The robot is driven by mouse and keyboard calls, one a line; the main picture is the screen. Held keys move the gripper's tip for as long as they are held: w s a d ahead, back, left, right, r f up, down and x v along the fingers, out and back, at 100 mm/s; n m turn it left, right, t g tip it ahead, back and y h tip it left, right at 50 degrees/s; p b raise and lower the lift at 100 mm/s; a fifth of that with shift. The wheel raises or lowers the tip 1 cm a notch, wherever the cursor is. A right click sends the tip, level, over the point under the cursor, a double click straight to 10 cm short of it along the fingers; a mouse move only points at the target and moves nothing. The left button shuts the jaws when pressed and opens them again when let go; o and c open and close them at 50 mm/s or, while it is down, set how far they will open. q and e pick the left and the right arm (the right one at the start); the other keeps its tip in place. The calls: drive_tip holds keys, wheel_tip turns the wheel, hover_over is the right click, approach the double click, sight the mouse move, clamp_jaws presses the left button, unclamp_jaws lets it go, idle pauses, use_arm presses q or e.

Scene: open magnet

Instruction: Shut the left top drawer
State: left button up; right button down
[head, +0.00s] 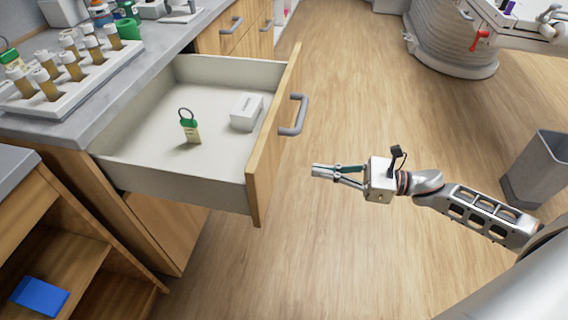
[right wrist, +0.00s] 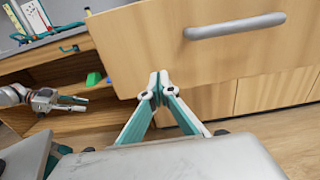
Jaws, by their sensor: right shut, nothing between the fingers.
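The left top drawer (head: 259,185) is pulled far out of the wooden cabinet under the grey counter in the head view. Its bar handle (head: 302,116) is on the front panel; the handle also shows at the top of the right wrist view (right wrist: 235,26). My right gripper (head: 314,171) is shut and empty, to the right of the drawer front and apart from it. In the right wrist view its fingertips (right wrist: 158,76) meet below and left of the handle. My left gripper (right wrist: 85,104) shows small at the left of that view; its jaw state is unclear.
A green-topped tagged item (head: 190,130) and a white box (head: 246,111) lie in the drawer. A rack of vials (head: 95,77) stands on the counter. An open shelf with a blue object (head: 40,296) is at lower left. A grey bin (head: 538,170) stands at right. Wooden floor is clear between.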

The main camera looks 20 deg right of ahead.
sight(273, 163)
drive_tip(key=x, duration=0.9)
drive_tip(key=shift+d, duration=0.1)
drive_tip(key=shift+w, duration=0.15)
drive_tip(key=shift+a, duration=0.2)
drive_tip(key=shift+a, duration=0.1)
